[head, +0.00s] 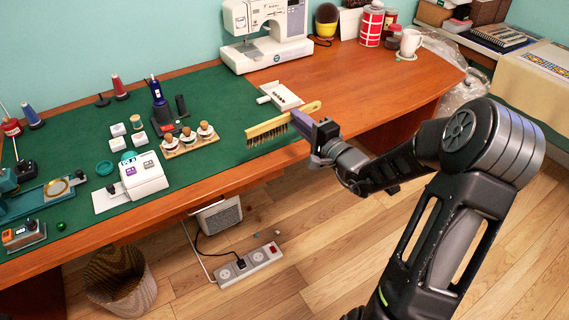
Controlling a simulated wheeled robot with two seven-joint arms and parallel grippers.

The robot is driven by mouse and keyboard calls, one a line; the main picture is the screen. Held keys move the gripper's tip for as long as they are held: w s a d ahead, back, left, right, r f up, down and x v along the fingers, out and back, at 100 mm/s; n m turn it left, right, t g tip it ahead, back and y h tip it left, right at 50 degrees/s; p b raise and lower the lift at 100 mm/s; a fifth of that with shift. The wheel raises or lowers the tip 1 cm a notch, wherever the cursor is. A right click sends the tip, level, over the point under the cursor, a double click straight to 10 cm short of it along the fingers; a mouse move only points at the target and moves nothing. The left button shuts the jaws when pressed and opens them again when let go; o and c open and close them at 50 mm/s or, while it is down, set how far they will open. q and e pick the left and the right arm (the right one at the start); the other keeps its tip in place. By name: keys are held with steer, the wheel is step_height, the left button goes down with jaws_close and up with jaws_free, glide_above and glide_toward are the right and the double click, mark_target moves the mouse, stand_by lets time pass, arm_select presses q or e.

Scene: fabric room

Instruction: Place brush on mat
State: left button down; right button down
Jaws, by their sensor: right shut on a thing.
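The brush (270,129) has a long yellow wooden back and dark bristles pointing down. My right gripper (309,127) is shut on the brush near its right end. It holds the brush over the front edge of the green mat (215,98), to the right of the three corked jars. I cannot tell whether the bristles touch the mat. The mat covers the left and middle of the wooden table (372,80). My left gripper is not in view.
A sewing machine (266,38) is behind. Bare tabletop lies right. A power strip (248,264) and bin (118,282) are on the floor.

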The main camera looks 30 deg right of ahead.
steer(key=shift+f, duration=2.9)
steer(key=shift+f+b, duration=0.3)
steer(key=shift+f, duration=1.8)
steer(key=shift+f, duration=0.25)
steer(key=c, duration=1.3)
jaws_free()
steer(key=shift+r, duration=0.1)
steer(key=shift+r, duration=0.2)
steer(key=s, duration=1.2)
steer(key=shift+d+f, duration=0.1)
